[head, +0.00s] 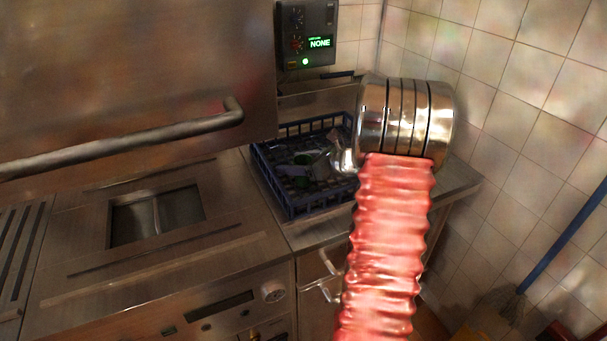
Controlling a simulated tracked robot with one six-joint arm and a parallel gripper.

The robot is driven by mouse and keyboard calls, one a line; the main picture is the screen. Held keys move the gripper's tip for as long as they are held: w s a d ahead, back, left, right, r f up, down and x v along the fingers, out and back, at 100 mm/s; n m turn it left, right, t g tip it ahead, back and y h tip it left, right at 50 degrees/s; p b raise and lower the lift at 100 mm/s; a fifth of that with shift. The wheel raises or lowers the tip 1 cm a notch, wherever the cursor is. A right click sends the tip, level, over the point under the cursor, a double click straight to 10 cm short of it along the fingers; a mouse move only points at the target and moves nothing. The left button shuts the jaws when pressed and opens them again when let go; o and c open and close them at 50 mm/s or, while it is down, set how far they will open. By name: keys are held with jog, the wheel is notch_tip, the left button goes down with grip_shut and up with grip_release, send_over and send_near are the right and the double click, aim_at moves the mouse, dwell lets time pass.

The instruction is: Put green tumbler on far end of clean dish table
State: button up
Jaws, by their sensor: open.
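A small green piece, probably the green tumbler (302,158), lies low in the blue dish rack (322,203) among other dishes; its full shape is too small to make out. The rack sits on the steel dish table (325,236), right of the dish machine. The table's right end (462,184) shows bare beyond my arm. My red sleeved arm and its steel joint cover part of the rack and table. Two chrome fingers, apparently my gripper (322,275), stick out left from behind the sleeve, below the table's front edge. They are apart with nothing between them.
The dish machine's raised hood (130,75) with a bar handle fills the upper left. A control box (306,35) reading NONE hangs above the rack. Tiled walls close in behind and right. A blue-handled broom (565,245) leans at the right.

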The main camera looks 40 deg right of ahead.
jog(key=c, duration=1.2)
jog(key=shift+c, duration=0.2)
jog(key=shift+r, duration=0.1)
